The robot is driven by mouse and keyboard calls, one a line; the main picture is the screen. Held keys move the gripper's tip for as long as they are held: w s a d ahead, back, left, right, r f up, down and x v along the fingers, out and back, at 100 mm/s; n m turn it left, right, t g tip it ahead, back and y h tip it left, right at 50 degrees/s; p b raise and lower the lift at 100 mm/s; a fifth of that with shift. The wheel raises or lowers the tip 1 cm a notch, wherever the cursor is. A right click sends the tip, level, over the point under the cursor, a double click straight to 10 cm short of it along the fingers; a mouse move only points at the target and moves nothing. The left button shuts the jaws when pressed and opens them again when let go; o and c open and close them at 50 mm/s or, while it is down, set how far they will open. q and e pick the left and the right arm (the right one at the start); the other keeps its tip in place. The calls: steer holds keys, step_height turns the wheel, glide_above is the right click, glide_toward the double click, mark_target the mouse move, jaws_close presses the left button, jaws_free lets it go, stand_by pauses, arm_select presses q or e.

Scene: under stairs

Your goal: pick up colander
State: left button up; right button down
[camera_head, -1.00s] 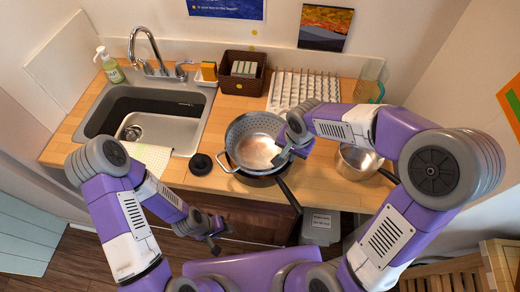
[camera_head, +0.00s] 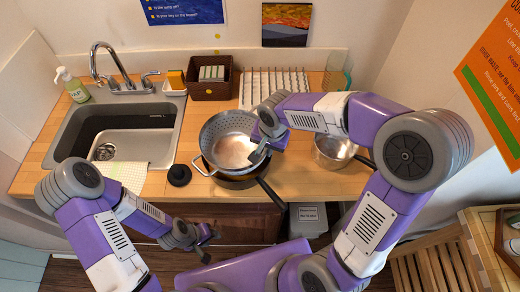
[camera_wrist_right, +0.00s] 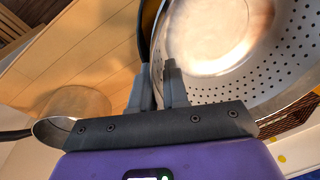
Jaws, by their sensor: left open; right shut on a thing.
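The silver colander (camera_head: 229,127), with a perforated wall and looped side handles, sits tilted over a dark frying pan (camera_head: 238,180) on the wooden counter. My right gripper (camera_head: 262,153) is at the colander's right side, shut on its rim. In the right wrist view the colander (camera_wrist_right: 285,65) fills the upper right, and the gripper's fingers (camera_wrist_right: 160,85) close at its edge. The colander's underside and its exact contact with the pan are hidden. My left gripper (camera_head: 204,245) is open and empty, low in front of the counter.
A saucepan (camera_head: 335,151) stands right of the colander, and a black lid-like disc (camera_head: 179,175) lies to its left. The sink (camera_head: 118,132) is further left. A brown basket (camera_head: 213,82) and white dish rack (camera_head: 275,87) stand behind.

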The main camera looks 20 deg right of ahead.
step_height(320, 180, up, 8)
steer(key=shift+f+p, duration=0.1)
steer(key=shift+p, duration=0.5)
steer(key=shift+r+p, duration=0.3)
steer(key=shift+r, duration=0.25)
steer(key=shift+r+p, duration=0.85)
steer(key=shift+p, duration=0.05)
steer(key=c, duration=1.8)
jaws_free()
steer(key=shift+f, duration=0.1)
jaws_close()
